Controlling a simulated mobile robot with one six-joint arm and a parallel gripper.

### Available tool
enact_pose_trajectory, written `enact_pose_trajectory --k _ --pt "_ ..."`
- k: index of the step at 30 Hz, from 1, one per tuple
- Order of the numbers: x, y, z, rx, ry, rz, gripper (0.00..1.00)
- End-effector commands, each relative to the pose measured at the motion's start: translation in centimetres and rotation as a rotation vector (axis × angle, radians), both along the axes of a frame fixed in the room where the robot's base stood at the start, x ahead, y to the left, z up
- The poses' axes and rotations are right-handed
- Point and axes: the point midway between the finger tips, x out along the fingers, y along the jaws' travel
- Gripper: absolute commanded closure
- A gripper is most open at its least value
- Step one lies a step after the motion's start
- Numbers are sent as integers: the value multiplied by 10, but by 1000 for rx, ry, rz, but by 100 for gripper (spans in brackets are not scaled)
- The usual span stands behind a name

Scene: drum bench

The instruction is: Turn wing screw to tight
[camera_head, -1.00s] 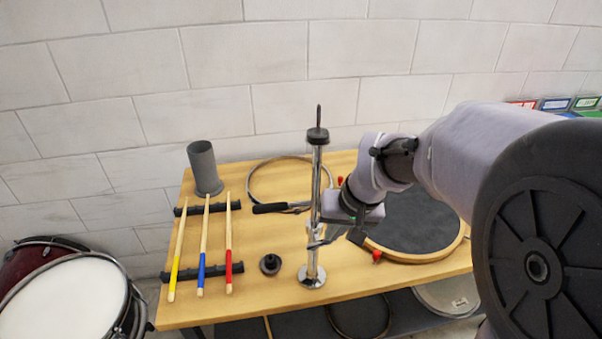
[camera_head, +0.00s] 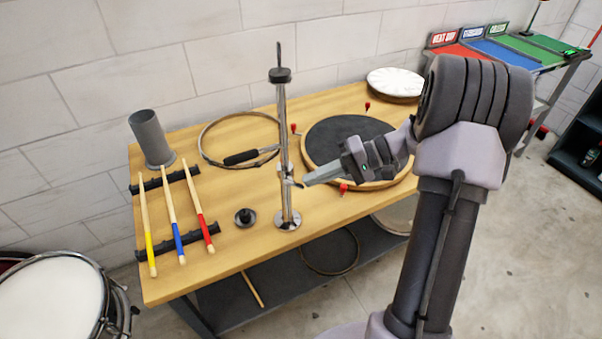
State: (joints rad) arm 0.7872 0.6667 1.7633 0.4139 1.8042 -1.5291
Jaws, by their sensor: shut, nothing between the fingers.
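A chrome stand (camera_head: 287,150) rises upright from a round base on the wooden bench, with a black collar and a thin rod on top. A small wing screw (camera_head: 294,182) sits at the clamp partway up its post; its angle is too small to read. My gripper (camera_head: 307,181) is shut and empty. It points left with its tips just right of the wing screw; whether they touch it cannot be told.
The wooden bench (camera_head: 190,272) holds a round drum with a dark head (camera_head: 345,142), a metal hoop (camera_head: 207,134), a grey cup (camera_head: 151,137), a black knob (camera_head: 245,217) and three drumsticks (camera_head: 172,215). A drum (camera_head: 50,305) stands at lower left.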

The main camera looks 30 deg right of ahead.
Motion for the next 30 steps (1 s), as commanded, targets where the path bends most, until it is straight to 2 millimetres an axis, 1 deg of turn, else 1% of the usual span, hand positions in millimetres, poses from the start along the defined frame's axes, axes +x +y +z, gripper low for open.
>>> enact_pose_trajectory --k 5,13,30 --pt "0 -6 -10 170 3 -1 100" --pt "0 -4 -23 418 3 0 100" --pt "0 5 -38 404 2 3 100"
